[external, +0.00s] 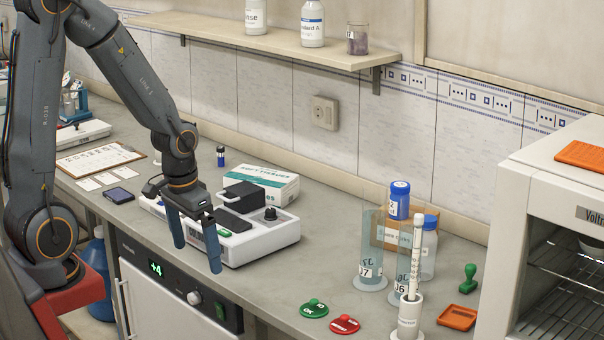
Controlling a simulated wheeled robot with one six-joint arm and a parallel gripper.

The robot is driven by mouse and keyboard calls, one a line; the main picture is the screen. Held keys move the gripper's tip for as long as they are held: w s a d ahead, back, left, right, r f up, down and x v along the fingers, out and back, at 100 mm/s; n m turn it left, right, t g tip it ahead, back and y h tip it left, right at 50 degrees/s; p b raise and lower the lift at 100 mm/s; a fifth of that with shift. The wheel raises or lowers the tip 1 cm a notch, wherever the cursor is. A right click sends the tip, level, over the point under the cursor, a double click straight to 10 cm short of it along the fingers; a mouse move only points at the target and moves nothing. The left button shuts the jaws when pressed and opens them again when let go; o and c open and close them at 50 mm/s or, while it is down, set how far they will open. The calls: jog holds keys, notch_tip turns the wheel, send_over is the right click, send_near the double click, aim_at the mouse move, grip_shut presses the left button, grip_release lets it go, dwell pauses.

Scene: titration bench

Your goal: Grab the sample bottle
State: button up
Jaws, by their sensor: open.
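My gripper (197,246) is open and empty, pointing down at the front of the white bench instrument, near the bench's front edge. Two blue-capped bottles stand at the right of the bench; their labels are too small to read, so I cannot tell which is the sample bottle. One, a blue bottle (399,203), appears to be on top of a brown box. The other, a pale bottle (429,252), is beside the box, partly hidden by glassware. A small dark-blue vial (220,157) stands at the back left. My gripper is well left of both bottles and touches neither.
Clear cylinders (371,250) marked 7 and 6 (405,280) stand before the bottles, with a thermometer-like rod in a white holder (407,318). The white instrument (265,238) is beside my gripper. Bench between instrument and cylinders is mostly clear. A white oven (545,165) bounds the right.

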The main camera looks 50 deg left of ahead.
jog(key=shift+s+a+f, duration=0.15)
jog(key=shift+s+f, duration=0.2)
jog(key=shift+s, duration=0.25)
jog(key=c, duration=0.3)
jog(key=shift+s+n, duration=0.15)
jog(key=shift+n, duration=0.15)
jog(key=c, duration=0.6)
